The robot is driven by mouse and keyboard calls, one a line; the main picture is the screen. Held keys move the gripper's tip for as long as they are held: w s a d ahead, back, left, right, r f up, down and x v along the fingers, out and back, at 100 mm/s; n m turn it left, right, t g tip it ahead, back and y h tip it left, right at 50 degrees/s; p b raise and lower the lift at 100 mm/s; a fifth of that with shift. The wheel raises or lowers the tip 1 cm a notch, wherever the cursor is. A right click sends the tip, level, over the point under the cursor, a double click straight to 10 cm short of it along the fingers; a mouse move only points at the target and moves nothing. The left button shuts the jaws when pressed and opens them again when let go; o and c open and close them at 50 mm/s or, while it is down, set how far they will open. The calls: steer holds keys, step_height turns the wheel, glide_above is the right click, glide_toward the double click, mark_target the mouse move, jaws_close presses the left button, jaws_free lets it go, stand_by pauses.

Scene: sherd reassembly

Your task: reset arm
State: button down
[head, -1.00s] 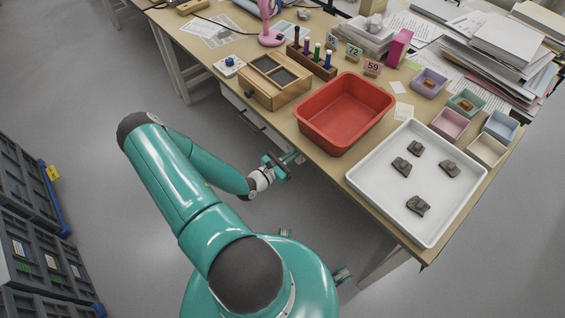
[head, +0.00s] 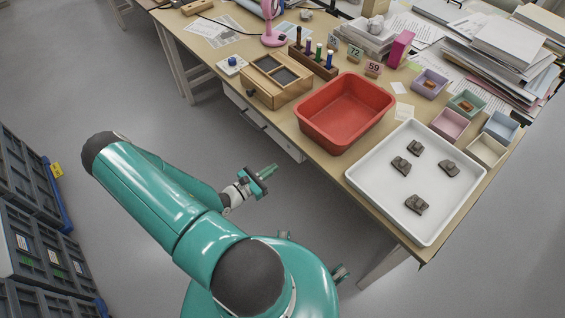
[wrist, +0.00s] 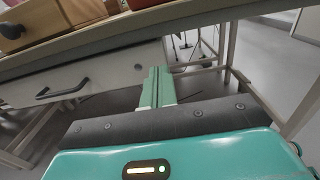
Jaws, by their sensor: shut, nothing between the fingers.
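My gripper (head: 270,169) is in the head view, off the front edge of the table and over the grey floor. Its fingers point toward the table's drawer front. In the wrist view my gripper (wrist: 158,80) shows its two green fingers together, with nothing between them. My arm is folded back to the left in the head view. My gripper touches no object.
The table carries a red basin (head: 345,112), a white tray (head: 432,232) with several dark sherds, a wooden box (head: 276,92) and small coloured boxes. A drawer (wrist: 85,82) with a dark handle faces my gripper. Grey crates (head: 35,225) stand at left.

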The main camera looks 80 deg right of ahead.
steer(key=shift+v, duration=1.75)
steer(key=shift+w, duration=0.1)
steer(key=w+a+r+m+t+y, duration=0.3)
steer(key=w+a+r+m+y, duration=0.15)
steer(key=w+a+r, duration=0.55)
steer(key=w+a+r+m+t+y, duration=0.4)
steer(key=w+a+r, duration=0.3)
steer(key=w+r, duration=0.5)
steer(key=s+a+r+m+t+y, duration=0.1)
steer(key=a+r+t+y, duration=0.4)
steer(key=a+r, duration=1.6)
steer(key=s+a+t, duration=0.1)
steer(key=t, duration=0.4)
steer(key=shift+r, duration=0.2)
